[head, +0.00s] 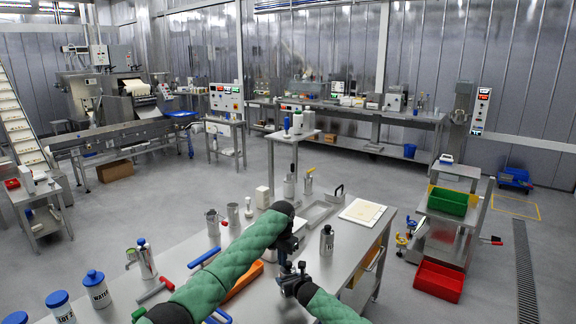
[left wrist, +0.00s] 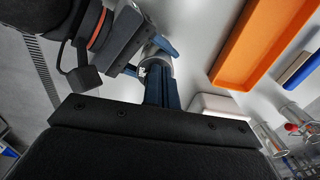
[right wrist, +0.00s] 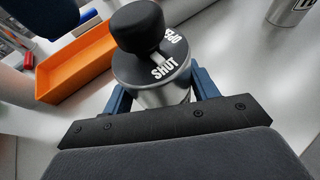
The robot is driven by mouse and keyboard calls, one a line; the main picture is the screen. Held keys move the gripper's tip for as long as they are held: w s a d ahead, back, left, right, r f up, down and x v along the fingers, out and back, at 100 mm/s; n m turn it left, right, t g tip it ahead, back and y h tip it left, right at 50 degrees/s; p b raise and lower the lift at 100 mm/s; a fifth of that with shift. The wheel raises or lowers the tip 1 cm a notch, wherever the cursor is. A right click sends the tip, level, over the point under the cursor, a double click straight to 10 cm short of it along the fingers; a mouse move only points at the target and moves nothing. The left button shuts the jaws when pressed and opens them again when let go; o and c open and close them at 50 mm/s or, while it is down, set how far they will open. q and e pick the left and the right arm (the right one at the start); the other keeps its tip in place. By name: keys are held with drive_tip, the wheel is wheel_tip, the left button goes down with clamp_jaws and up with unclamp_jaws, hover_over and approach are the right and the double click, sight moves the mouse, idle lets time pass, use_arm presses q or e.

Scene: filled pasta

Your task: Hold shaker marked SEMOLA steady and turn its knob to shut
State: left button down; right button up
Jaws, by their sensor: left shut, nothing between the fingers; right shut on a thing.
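The shaker in my right gripper (right wrist: 155,100) has a metal body (right wrist: 165,97), a dark lid printed SHUT and OPEN, and a round black knob (right wrist: 138,27). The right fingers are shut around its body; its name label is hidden. Its metal body also shows in the left wrist view (left wrist: 154,62). My left gripper (left wrist: 160,80) is shut and empty, its fingertips close beside the shaker; I cannot tell whether they touch. In the head view, my arms largely hide this shaker. Another metal shaker (head: 327,241) stands upright on the bench, its label unreadable.
An orange tray (head: 243,280) lies on the bench beside my arms. White-and-blue bottles (head: 95,287) and metal cups (head: 213,220) stand to the left. A cream board (head: 362,212) lies at the back right. Bare bench top surrounds the second shaker.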

drive_tip(key=shift+d, duration=0.1)
use_arm(q)
wheel_tip(320, 180, up, 4)
idle(0.4)
use_arm(e)
drive_tip(key=o, duration=1.3)
drive_tip(key=shift+c, duration=0.2)
